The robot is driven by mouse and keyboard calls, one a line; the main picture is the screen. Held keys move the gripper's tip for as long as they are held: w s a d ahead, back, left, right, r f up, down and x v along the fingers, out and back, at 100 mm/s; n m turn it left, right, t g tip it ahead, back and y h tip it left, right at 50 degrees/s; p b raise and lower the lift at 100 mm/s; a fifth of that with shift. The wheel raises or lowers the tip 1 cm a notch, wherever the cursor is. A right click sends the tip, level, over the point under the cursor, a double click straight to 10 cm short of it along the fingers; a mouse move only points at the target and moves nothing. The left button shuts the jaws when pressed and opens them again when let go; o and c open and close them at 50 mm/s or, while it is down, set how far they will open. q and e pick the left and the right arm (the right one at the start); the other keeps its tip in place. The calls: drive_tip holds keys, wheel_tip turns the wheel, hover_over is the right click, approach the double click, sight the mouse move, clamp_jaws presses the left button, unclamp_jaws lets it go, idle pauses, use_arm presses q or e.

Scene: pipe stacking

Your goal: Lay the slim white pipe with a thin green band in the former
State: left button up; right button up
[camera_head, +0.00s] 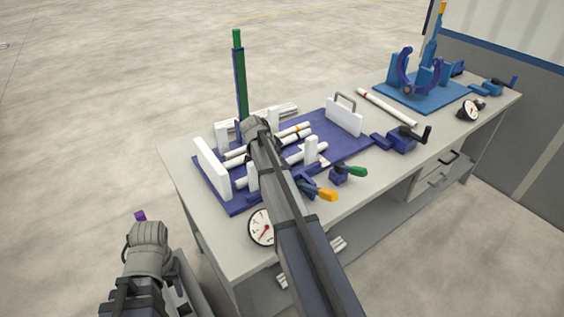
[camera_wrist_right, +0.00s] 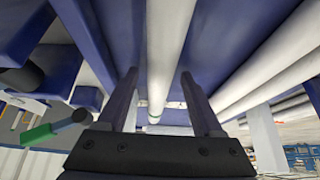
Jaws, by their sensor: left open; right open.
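The slim white pipe (camera_wrist_right: 170,30) with a thin green band runs lengthwise through the right wrist view. My right gripper (camera_wrist_right: 160,76) is open, with one dark blue finger on each side of this pipe. I cannot tell whether the fingers touch it. In the head view my right arm covers that gripper and part of the pipes. A blue base (camera_head: 352,147) with white end plates and posts, which looks like the former, holds several white pipes under my right arm. My left gripper (camera_head: 140,215) is open and empty, off the table at lower left, mostly hidden by its wrist.
A tall green-topped blue post (camera_head: 240,85) stands behind the base. A red-banded white pipe (camera_head: 385,107) lies on the table (camera_head: 190,160) towards a blue clamp stand (camera_head: 425,92). Vises with green (camera_head: 355,171) and orange (camera_head: 326,194) handles and a dial gauge (camera_head: 261,227) line the front.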

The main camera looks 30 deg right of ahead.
drive_tip(key=shift+r, duration=0.15)
drive_tip(key=shift+a+r+p, duration=0.2)
drive_tip(key=shift+r+p, duration=0.25)
drive_tip(key=shift+p, duration=0.15)
drive_tip(key=p+v, duration=0.9)
drive_tip(key=v, duration=0.2)
drive_tip(key=shift+s+f, duration=0.1)
drive_tip(key=shift+s, duration=0.05)
